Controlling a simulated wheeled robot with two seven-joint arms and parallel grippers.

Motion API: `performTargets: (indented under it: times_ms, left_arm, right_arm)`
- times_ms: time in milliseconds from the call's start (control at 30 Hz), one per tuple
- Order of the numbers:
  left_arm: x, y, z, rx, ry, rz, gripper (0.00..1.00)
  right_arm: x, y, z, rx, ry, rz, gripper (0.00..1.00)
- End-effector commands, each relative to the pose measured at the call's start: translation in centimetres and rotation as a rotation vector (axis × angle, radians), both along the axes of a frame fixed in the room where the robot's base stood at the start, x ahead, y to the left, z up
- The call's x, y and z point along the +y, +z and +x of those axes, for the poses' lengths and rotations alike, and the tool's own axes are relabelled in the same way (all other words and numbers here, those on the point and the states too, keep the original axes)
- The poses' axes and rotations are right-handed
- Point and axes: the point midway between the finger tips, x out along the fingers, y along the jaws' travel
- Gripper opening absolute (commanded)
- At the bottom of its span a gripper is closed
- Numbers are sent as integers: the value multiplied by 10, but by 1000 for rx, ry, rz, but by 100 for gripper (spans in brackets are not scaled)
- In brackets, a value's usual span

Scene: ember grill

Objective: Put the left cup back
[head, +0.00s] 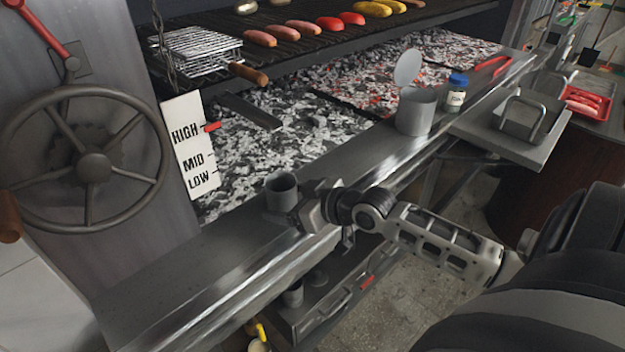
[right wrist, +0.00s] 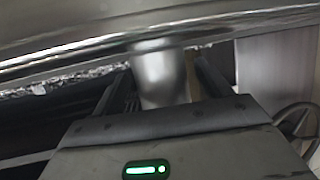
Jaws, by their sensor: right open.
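A grey metal cup (head: 281,190) stands upright on the steel ledge along the front of the grill. My right gripper (head: 304,208) is at the right side of this cup in the head view, coming in from the right. In the right wrist view a grey cup (right wrist: 163,78) lies between the two open fingers, with no clear grip on it. A second small grey cup (head: 293,293) shows low down at the shelf below the ledge, partly hidden by the ledge. My left gripper is out of view.
A larger grey canister (head: 416,112) with a raised lid and a blue-capped jar (head: 456,92) stand farther right along the ledge (head: 190,260). A handwheel (head: 93,166) is at the left. The ledge left of the cup is clear.

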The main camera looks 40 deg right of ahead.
Motion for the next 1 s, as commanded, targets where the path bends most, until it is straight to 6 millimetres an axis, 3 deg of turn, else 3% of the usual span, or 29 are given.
performTargets:
  times_ms: [400, 800, 900, 1000]
  left_arm:
    - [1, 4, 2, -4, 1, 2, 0]
    - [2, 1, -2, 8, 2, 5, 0]
    - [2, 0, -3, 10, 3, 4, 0]
    - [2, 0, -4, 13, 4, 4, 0]
  right_arm:
    - [-20, 29, -68, 4, 4, -4, 77]
    - [-28, 42, -94, 0, 2, 0, 77]
    - [-28, 38, -96, 5, -4, 0, 77]
    - [-23, 9, -108, 40, -35, -1, 77]
